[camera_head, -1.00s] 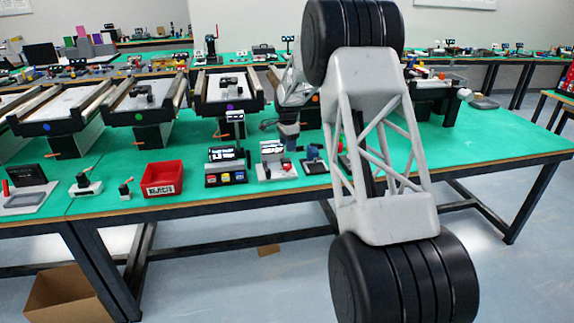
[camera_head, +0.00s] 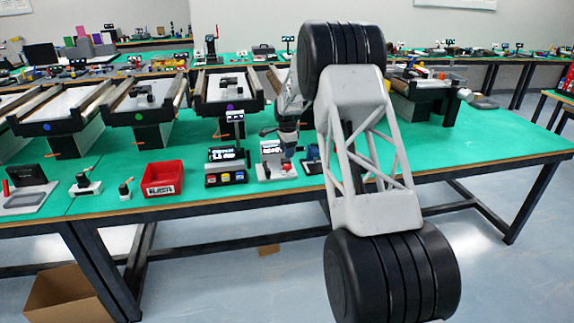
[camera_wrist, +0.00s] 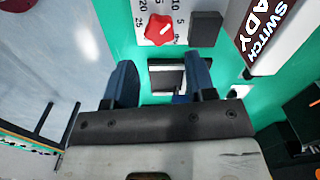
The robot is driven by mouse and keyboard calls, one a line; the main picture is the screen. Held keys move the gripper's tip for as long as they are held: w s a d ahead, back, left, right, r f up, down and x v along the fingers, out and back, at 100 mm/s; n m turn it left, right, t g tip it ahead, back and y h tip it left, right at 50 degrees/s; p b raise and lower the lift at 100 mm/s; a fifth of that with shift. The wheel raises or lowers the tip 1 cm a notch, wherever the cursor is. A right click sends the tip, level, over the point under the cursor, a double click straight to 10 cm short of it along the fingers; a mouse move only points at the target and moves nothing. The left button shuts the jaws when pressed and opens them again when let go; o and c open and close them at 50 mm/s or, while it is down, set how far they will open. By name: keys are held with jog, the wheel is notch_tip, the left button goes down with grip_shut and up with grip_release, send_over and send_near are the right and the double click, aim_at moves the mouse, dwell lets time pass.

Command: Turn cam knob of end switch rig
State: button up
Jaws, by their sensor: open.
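The end switch rig is a white plate (camera_wrist: 142,32) with a printed number scale and a lettered SWITCH READY display (camera_wrist: 270,35) in the wrist view. Its red cam knob (camera_wrist: 158,29) sits on the plate, left of a dark block (camera_wrist: 205,29). My gripper (camera_wrist: 158,66) is open, with blue fingers and nothing held. In this view the knob lies beyond the fingertips, roughly between them sideways, and appears apart from them. In the head view the rig (camera_head: 271,148) stands near the table's front edge, its red knob (camera_head: 287,166) visible below my wrist.
A device with colored buttons (camera_head: 225,178) stands left of the rig, then a red bin (camera_head: 162,181). Small conveyors (camera_head: 148,118) line the back. The green table (camera_head: 470,140) is clear at right.

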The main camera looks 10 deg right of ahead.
aim_at(287, 165)
jog(key=shift+f, duration=3.45)
jog(key=c, duration=0.7)
jog(key=shift+o, duration=0.2)
